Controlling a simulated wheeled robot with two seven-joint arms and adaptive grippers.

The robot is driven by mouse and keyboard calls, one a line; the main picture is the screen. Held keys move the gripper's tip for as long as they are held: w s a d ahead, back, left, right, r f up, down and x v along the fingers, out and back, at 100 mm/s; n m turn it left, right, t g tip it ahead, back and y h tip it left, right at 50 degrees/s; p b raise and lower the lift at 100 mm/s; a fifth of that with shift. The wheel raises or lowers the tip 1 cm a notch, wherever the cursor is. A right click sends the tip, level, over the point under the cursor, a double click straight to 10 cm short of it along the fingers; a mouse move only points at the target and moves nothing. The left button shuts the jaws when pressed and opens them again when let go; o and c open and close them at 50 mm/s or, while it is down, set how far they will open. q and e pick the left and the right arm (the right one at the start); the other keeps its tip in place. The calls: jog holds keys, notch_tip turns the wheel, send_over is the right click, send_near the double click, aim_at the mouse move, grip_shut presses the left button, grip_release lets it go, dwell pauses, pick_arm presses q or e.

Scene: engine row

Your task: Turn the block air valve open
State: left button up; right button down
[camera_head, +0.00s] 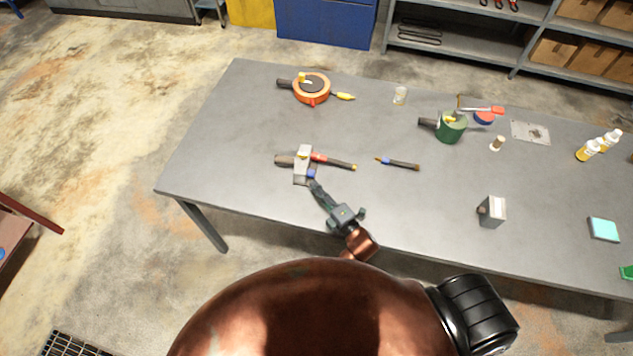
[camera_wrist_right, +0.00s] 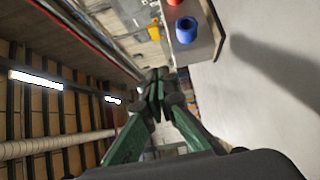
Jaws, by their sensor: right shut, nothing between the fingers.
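The block air valve is a pale grey block (camera_head: 302,168) on the left half of the table. It has a dark stub on its left, a small yellow mark on top, and a blue fitting (camera_wrist_right: 186,28) at its near end. A red and dark lever (camera_head: 335,162) points right from the block, roughly in line with the stub. My right gripper (camera_head: 316,188) is just on the near side of the blue fitting, seemingly apart from it. In the wrist view its green fingers (camera_wrist_right: 158,92) are together and empty. My left gripper is in neither view.
An orange round device (camera_head: 311,88) stands behind the valve. A green cylinder (camera_head: 450,128), a grey box (camera_head: 493,211) and bottles (camera_head: 588,150) stand further right. The tabletop left of the valve is clear.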

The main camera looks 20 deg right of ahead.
aim_at(303, 157)
jog(key=x, duration=0.5)
jog(key=shift+w+d+p, duration=0.15)
jog(key=shift+w+p, duration=0.15)
jog(key=shift+p, duration=0.05)
jog(key=w, duration=0.1)
jog(key=w+d, duration=0.1)
jog(key=w, duration=0.1)
jog(key=shift+w+r+p, duration=0.1)
jog(key=shift+w+p, duration=0.15)
jog(key=shift+p, duration=0.1)
jog(key=shift+w+d, duration=0.2)
jog(key=shift+w, duration=0.1)
jog(key=shift+w+d, duration=0.15)
jog(key=shift+w, duration=0.2)
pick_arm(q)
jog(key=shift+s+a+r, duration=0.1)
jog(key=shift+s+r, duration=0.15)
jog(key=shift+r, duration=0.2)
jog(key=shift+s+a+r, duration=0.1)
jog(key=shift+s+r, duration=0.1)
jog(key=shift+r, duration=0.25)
pick_arm(e)
jog(key=shift+d, duration=0.1)
